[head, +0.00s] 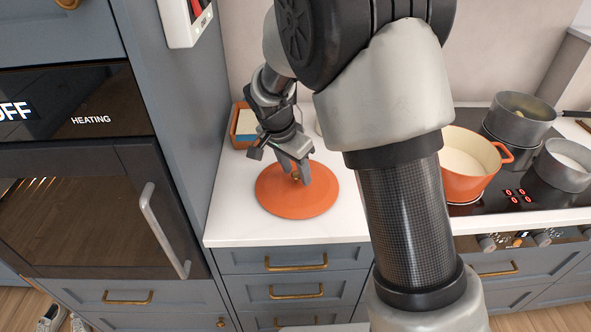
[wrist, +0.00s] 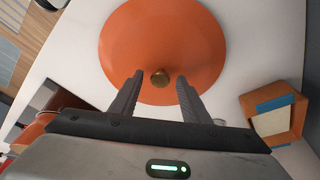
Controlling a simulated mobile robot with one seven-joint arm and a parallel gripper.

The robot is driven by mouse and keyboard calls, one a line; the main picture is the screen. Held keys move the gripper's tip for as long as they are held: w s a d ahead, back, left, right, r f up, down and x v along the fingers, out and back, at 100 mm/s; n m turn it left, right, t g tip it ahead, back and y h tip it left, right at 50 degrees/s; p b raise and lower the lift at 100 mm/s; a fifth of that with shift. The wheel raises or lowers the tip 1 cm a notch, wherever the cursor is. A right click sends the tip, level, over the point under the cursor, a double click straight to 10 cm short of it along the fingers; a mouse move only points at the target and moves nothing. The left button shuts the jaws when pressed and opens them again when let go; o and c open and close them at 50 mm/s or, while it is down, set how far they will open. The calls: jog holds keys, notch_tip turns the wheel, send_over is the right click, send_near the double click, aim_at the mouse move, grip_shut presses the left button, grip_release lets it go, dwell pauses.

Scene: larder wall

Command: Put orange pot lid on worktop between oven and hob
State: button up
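The orange pot lid (head: 296,203) lies flat on the white worktop (head: 235,222) between the oven (head: 85,195) on the left and the hob (head: 515,185) on the right. My gripper (head: 299,178) is right above the lid. Its two fingers (wrist: 160,82) stand apart in the wrist view, one on each side of the knob, with gaps between them and it. The arm hides part of the worktop right of the lid.
An orange pot (head: 468,168) without a lid stands on the hob, with grey pans (head: 519,118) beside it. A wooden box (head: 243,124) stands at the back left of the worktop; it also shows in the wrist view (wrist: 273,116). The worktop's front left is clear.

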aim_at(287, 190)
jog(key=p+v, duration=0.1)
jog(key=v, duration=1.1)
jog(key=s+d+r+n+t+y, duration=0.15)
jog(key=s+d+r+n, duration=0.25)
jog(key=s+d+r, duration=0.5)
jog(key=s+d+n+t, duration=0.1)
jog(key=s+d+n, duration=0.1)
jog(key=s, duration=0.5)
jog(key=s+d+n, duration=0.2)
jog(key=s+n, duration=0.1)
jog(key=s, duration=0.4)
jog(key=shift+d+f+t+y, duration=0.3)
jog(key=shift+d+t+y, duration=0.05)
jog(key=shift+d+y, duration=0.1)
jog(key=shift+s, duration=0.1)
